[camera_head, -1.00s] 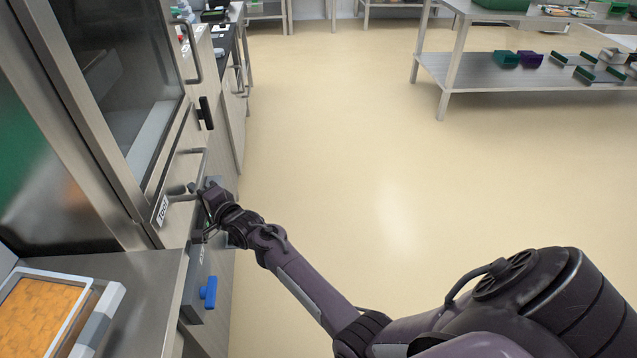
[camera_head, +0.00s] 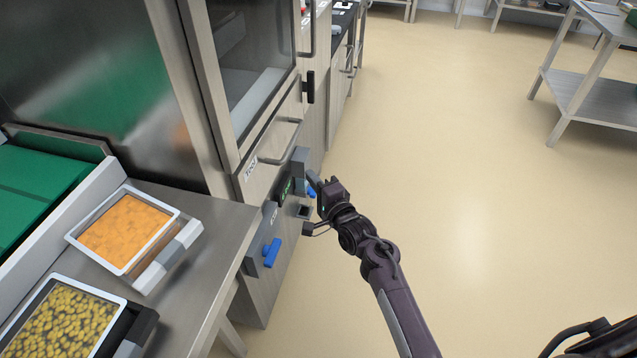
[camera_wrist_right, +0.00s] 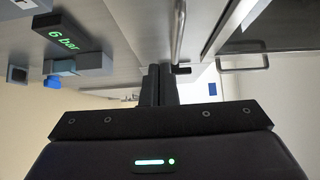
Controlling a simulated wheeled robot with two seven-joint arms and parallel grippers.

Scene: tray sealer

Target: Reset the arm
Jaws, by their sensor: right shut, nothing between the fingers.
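My right gripper (camera_head: 322,188) is at the front of the tray sealer (camera_head: 250,215), to the right of its lower panel. In the right wrist view its two fingers (camera_wrist_right: 158,84) lie together with nothing between them. In the head view the gripper is beside a grey box with a blue handle (camera_head: 311,190), and I cannot tell whether it touches it. A green display reading "6 bar" (camera_wrist_right: 68,38) shows in the wrist view. My left gripper is in neither view.
A second blue handle (camera_head: 271,252) sits on a grey box lower on the front. A drawer-like bar handle (camera_head: 280,145) sticks out above. Trays with orange food (camera_head: 176,214) and yellowish food (camera_head: 120,300) lie at the left.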

